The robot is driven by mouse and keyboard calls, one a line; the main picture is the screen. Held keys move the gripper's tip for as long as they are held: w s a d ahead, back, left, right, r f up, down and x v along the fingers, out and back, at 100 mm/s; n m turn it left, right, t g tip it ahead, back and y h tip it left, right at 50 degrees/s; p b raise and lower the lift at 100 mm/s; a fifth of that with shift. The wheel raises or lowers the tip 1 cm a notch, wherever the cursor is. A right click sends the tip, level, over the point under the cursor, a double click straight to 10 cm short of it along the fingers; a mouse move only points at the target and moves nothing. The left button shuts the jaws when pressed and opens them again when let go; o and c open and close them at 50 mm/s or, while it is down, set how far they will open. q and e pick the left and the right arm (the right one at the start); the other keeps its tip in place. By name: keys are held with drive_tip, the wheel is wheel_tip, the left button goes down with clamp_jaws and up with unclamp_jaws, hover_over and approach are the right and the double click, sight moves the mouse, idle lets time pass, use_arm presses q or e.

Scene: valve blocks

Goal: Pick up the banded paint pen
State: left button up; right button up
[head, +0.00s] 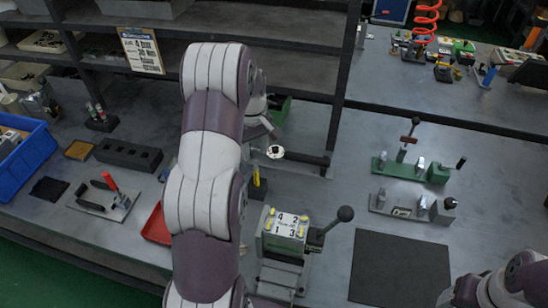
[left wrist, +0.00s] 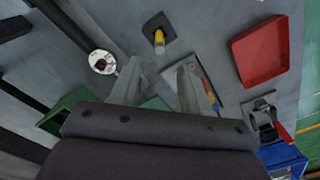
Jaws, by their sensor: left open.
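A yellow-topped upright pen-like piece (left wrist: 160,40) stands in a dark square base in the left wrist view; in the head view it shows beside my left arm (head: 257,177). I cannot make out bands on it. Two slim pens (head: 96,111) with reddish tips stand in a black holder at the far left; their bands are too small to tell. My left gripper (left wrist: 160,70) is open and empty, its fingers apart, with the yellow-topped piece beyond the gap between the fingertips. In the head view my left arm mostly hides this gripper. My right gripper is out of view.
A red tray (left wrist: 262,52) and a plate with coloured parts lie near the left gripper. A numbered valve block (head: 288,224) with a ball lever stands in front. The dark mat (head: 400,268) is bare.

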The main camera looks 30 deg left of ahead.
use_arm(q)
drive_tip(key=p, duration=0.1)
hover_over(256, 176)
drive_tip(key=f, duration=0.5)
drive_tip(key=shift+w+a+f, duration=0.1)
drive_tip(key=shift+a, duration=0.1)
drive_tip(key=f, duration=0.2)
drive_tip(key=f+p, duration=0.1)
drive_tip(key=f, duration=0.1)
drive_tip(key=f+p, duration=0.1)
drive_tip(key=f, duration=0.1)
drive_tip(key=shift+w+f, duration=0.3)
drive_tip(key=shift+s+a+f, duration=0.1)
drive_tip(key=shift+f, duration=0.15)
clamp_jaws()
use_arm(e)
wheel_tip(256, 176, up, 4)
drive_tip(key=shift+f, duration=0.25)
